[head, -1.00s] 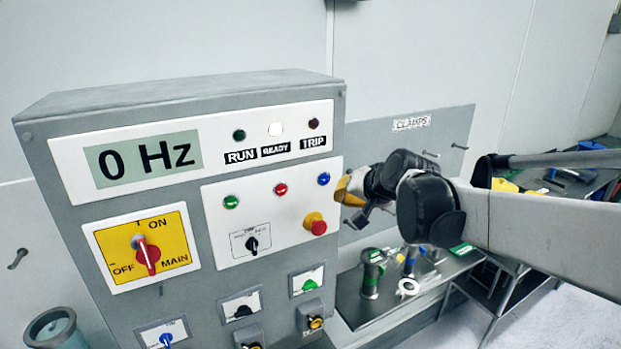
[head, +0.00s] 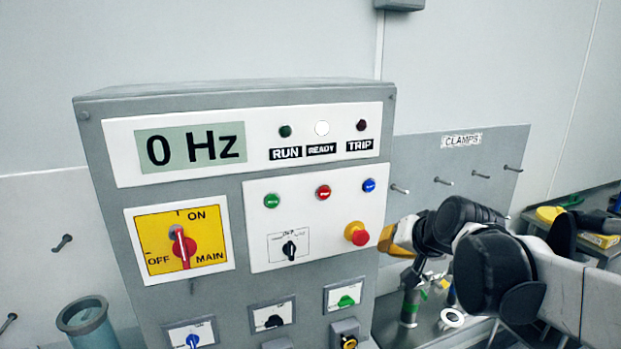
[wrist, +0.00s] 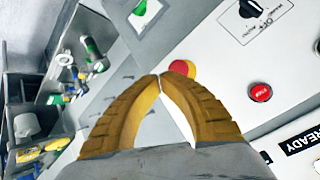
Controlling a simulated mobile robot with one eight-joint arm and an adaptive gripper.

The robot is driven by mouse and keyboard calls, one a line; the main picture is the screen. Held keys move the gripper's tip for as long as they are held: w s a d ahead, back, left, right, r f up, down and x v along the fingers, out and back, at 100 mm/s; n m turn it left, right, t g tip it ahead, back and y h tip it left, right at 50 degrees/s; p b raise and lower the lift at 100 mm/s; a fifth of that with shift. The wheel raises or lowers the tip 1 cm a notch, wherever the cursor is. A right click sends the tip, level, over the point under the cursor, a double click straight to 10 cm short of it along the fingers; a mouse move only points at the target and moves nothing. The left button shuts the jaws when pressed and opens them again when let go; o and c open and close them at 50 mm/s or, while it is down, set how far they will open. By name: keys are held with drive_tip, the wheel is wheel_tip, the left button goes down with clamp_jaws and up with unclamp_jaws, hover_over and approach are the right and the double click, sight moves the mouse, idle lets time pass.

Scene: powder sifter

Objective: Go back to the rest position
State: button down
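My gripper (head: 390,238) shows at the right edge of the control cabinet (head: 240,90) in the head view, with yellow fingers. In the wrist view my gripper (wrist: 159,77) has its fingertips together, with nothing seen between them. The red and yellow emergency button (head: 357,234) is close to the fingertips in the picture; it also shows just beyond them in the wrist view (wrist: 182,69). I cannot tell whether they touch. The display (head: 190,148) reads 0 Hz, and the READY lamp (head: 322,128) is white. The main switch (head: 182,246) has its red handle pointing steeply down.
A bench (head: 425,335) with green-marked parts stands right of the cabinet, below a CLAMPS board (head: 500,150) with pegs. A bluish cylinder (head: 86,322) stands at the lower left. A shelf (wrist: 30,120) with tools shows in the wrist view.

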drive_tip(key=s+f+n+g+b, duration=0.1)
drive_tip(key=s+f+b, duration=0.6)
drive_tip(key=f+b, duration=0.3)
drive_tip(key=s+f+n+g+h+b, duration=0.1)
drive_tip(key=s+f+b, duration=0.7)
drive_tip(key=f, duration=0.9)
drive_tip(key=s+f+n+h+b, duration=0.1)
drive_tip(key=s+f+b, duration=0.7)
drive_tip(key=f+b, duration=0.4)
wheel_tip(320, 180, down, 2)
drive_tip(key=shift+f+n+g, duration=0.25)
drive_tip(key=shift+n+g, duration=0.15)
